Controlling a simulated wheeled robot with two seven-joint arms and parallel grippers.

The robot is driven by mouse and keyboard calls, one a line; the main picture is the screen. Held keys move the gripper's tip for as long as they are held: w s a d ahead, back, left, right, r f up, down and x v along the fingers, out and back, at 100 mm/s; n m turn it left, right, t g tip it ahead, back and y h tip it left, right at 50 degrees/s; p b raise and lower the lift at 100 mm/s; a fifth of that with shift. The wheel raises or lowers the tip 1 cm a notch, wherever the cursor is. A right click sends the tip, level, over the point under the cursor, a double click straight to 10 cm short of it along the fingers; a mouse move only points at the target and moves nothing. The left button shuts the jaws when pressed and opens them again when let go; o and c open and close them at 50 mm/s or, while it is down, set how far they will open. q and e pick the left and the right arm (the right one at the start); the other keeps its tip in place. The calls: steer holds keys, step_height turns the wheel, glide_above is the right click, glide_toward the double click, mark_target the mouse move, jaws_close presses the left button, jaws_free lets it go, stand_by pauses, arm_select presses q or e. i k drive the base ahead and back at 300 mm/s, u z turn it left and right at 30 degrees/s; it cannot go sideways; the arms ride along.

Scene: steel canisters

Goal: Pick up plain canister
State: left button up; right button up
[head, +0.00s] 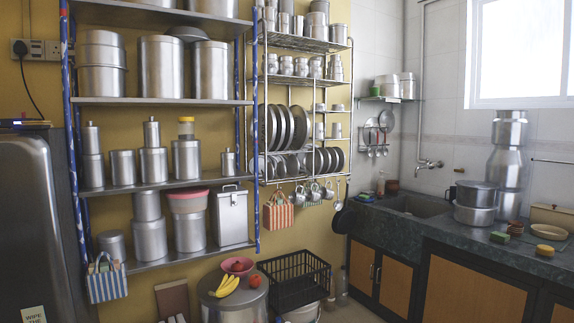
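Several steel canisters stand on the shelves of the blue-posted rack at left. On the middle shelf (165,187), a short plain canister (123,168) with nothing on top stands between two canisters with narrower cylinders on top, a left one (92,170) and a right one (153,166). Right of these are a canister with a yellow-capped jar on it (186,160) and a small knobbed canister (228,163). Large plain canisters (161,68) also stand on the upper shelf, so I cannot tell which one the task means. Neither of my grippers is in view.
The lower shelf holds a pink-lidded canister (188,232) and a rectangular tin (232,216). A striped bag (107,279) hangs at the rack's lower left. A drum (233,305) with bananas (225,286) and a black crate (300,283) stand in front. A counter (460,237) is at right.

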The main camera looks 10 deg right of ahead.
mark_target(228, 163)
steer(key=z, duration=0.55)
steer(key=i, duration=1.3)
steer(key=u, duration=0.55)
steer(key=i, duration=1.05)
steer(key=u, duration=1)
